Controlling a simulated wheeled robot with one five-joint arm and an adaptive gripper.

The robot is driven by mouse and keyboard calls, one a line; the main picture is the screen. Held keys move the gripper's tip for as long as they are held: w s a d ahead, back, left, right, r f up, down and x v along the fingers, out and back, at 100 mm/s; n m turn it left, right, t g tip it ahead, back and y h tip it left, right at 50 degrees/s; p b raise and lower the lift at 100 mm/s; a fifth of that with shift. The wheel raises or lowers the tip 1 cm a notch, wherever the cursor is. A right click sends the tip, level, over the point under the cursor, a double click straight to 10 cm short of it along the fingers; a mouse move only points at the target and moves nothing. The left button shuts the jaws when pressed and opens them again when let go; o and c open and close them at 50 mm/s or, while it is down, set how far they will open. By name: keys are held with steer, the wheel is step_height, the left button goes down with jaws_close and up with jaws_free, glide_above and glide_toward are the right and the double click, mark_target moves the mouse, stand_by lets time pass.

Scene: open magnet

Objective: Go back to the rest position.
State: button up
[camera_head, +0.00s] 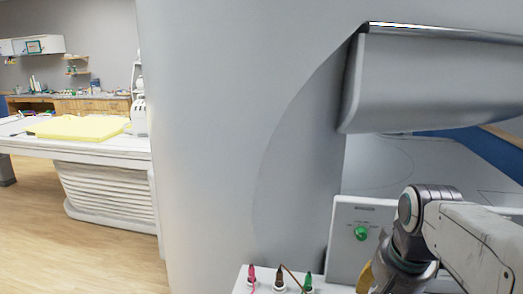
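My arm enters from the right edge, and its grey wrist joint shows at the lower right. My gripper is not clearly visible; the wrist end runs down to the bottom edge. A yellow piece (365,277) shows beside the wrist; I cannot tell whether it is part of my gripper. Behind the wrist stands a light grey control panel (345,250) with a green round knob (361,234). The wrist covers the panel's right part, and I cannot tell whether they touch.
A white ledge (240,283) below the panel carries a pink plug (252,274), a dark plug (280,278) and a green plug (308,281). The large magnet housing (220,130) fills the middle. A patient table (80,146) with a yellow pad (80,128) stands left, above open wooden floor (60,250).

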steer(key=s+a+f+n, duration=0.2)
steer(key=s+n, duration=0.1)
steer(key=s, duration=0.3)
steer(key=s+a+f+n+t, duration=0.1)
steer(key=s+a+f+n, duration=0.1)
steer(key=s, duration=0.5)
steer(key=shift+a+f+n, duration=0.35)
steer(key=shift+f+n, duration=0.25)
steer(key=shift+f, duration=0.15)
